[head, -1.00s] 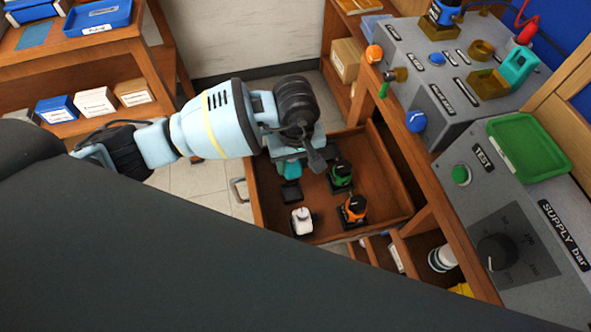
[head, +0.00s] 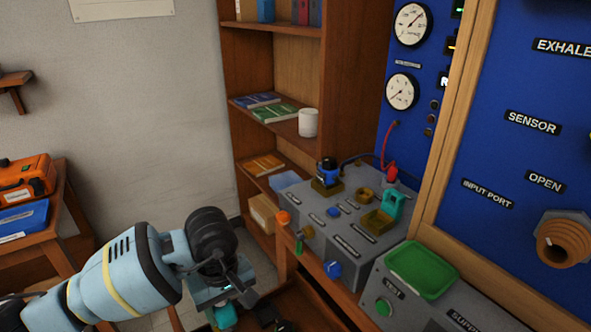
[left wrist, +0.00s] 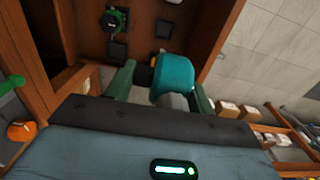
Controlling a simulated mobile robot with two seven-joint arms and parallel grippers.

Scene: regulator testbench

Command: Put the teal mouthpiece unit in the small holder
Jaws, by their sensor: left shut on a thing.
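My left gripper (left wrist: 162,90) is shut on a teal mouthpiece unit (left wrist: 175,74), held between its green fingers over an open drawer. In the head view the gripper (head: 222,310) and the held teal unit (head: 226,317) show at the bottom edge, partly cut off. Olive-gold holders stand on the grey sloped bench unit: a small round one (head: 364,195), a larger squarish one (head: 374,222), and one under a blue-black unit (head: 327,171). Another teal piece (head: 393,203) stands at the squarish holder. Which holder is the small one is not certain. My right gripper is out of view.
The wooden drawer (left wrist: 83,45) holds a green-black unit (left wrist: 114,20) and dark square pads (left wrist: 117,50). A green tray (head: 420,268) lies on the supply box at right. An orange knob (head: 283,217) and blue knob (head: 332,269) stick out from the bench unit's front.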

